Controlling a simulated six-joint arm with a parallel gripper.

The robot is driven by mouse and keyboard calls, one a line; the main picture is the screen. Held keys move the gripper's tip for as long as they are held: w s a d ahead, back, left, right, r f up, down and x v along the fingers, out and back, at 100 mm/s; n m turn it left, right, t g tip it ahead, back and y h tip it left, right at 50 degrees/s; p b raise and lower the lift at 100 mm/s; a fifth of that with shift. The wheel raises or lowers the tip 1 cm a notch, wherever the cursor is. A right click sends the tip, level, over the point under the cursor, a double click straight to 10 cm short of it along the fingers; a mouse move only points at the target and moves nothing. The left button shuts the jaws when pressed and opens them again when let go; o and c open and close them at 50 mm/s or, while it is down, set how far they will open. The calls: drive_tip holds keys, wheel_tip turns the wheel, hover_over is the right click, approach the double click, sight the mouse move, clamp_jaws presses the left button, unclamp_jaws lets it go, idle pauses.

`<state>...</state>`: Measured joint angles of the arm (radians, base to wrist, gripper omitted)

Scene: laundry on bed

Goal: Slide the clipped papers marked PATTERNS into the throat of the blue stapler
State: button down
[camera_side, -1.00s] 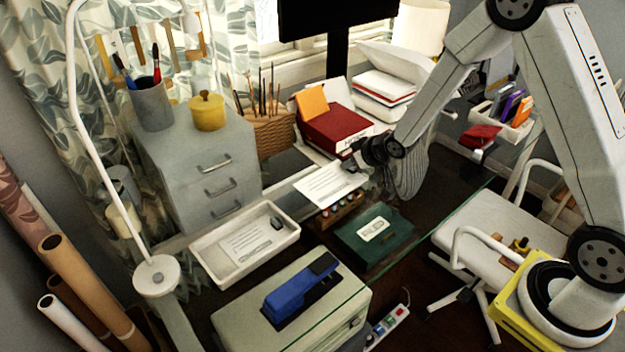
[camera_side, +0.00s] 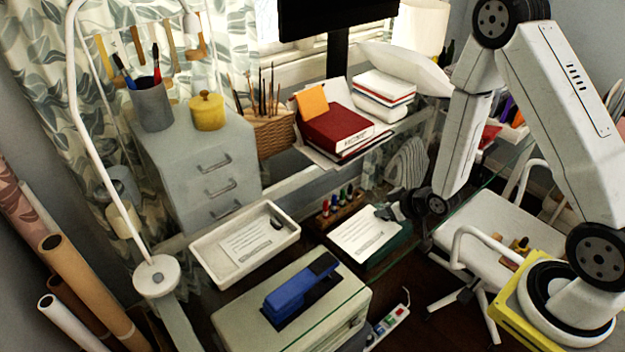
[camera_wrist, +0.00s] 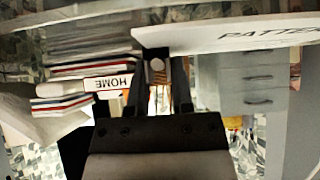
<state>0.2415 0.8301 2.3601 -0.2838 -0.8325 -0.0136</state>
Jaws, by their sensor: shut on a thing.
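The clipped papers (camera_side: 362,233) are a white sheet with dark print lines, held roughly flat in the side view. In the wrist view the papers (camera_wrist: 230,36) show the letters "PATTE", partly cut off. My gripper (camera_side: 392,212) is shut on their right edge; it also shows in the wrist view (camera_wrist: 158,72). The papers appear above the dark green box, covering much of it. The blue stapler (camera_side: 300,287) sits on a pale cabinet, to the left of and nearer the camera than the papers. It is apart from them.
A white tray (camera_side: 205,262) with a paper and a small dark item lies left of the papers. A rack of small coloured bottles (camera_side: 340,203) stands just behind them. The green box (camera_side: 396,246) is beneath. A red binder (camera_side: 338,128) lies farther back.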

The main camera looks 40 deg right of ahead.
sight(372, 238)
drive_tip(key=shift+f, duration=0.25)
drive_tip(key=shift+a+f, duration=0.2)
drive_tip(key=shift+f, duration=0.5)
drive_tip(key=shift+a+f, duration=0.2)
drive_tip(key=shift+f, duration=0.5)
drive_tip(key=shift+a+f, duration=0.2)
drive_tip(key=shift+f, duration=0.5)
drive_tip(key=shift+s+a, duration=0.2)
drive_tip(key=shift+a, duration=2.8)
drive_tip(key=shift+c, duration=2.1)
unclamp_jaws()
drive_tip(key=shift+s+r, duration=0.1)
drive_tip(key=shift+v, duration=3.75)
